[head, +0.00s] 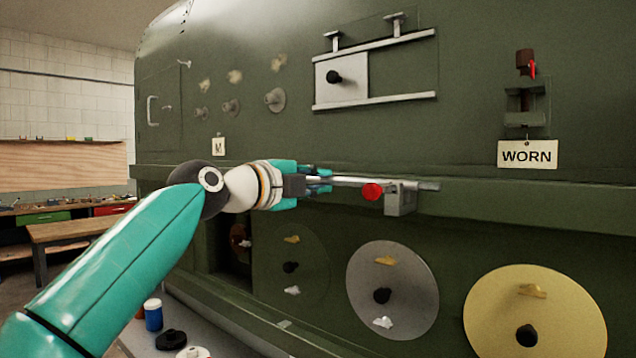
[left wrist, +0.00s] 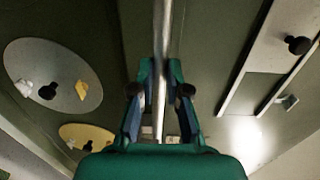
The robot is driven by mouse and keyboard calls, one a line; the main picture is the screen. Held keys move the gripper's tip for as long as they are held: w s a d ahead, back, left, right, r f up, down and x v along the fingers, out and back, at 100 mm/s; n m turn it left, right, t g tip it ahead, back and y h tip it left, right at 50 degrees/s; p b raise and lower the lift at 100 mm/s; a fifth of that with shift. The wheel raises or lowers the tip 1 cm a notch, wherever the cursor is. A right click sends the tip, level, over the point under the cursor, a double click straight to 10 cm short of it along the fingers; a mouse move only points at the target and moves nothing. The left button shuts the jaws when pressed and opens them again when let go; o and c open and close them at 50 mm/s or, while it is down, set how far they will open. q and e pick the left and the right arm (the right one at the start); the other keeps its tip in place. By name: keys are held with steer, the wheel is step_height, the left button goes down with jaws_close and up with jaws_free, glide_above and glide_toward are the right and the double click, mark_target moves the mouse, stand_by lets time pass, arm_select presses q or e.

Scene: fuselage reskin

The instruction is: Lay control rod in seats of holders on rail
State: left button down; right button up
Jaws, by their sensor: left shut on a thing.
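The control rod (head: 350,181) is a thin grey metal bar, roughly level along the front of the green rail (head: 530,200). My left gripper (head: 318,178) is shut on the rod near its left part. The left wrist view shows the rod (left wrist: 162,35) running between the two fingers (left wrist: 160,85). A grey block-like holder (head: 401,199) sits at the rail, with a red round knob (head: 372,192) beside it. The rod's right part passes at the holder's top; I cannot tell whether it rests in the seat. Any other holder is hidden behind my gripper. My right gripper is not in view.
The green fuselage wall rises behind the rail. A sliding panel (head: 345,80) with rails is above, and a WORN tag (head: 528,154) hangs right. Below are a grey disc (head: 393,300) and a yellow disc (head: 535,315) with knobs. A wooden bench (head: 75,231) stands far left.

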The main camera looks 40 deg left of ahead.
arm_select(q)
steer(key=shift+f+b, duration=1)
stand_by(0.3)
steer(key=c, duration=1.1)
jaws_free()
steer(key=s, duration=0.8)
steer(key=s+a, duration=0.1)
steer(key=s, duration=0.3)
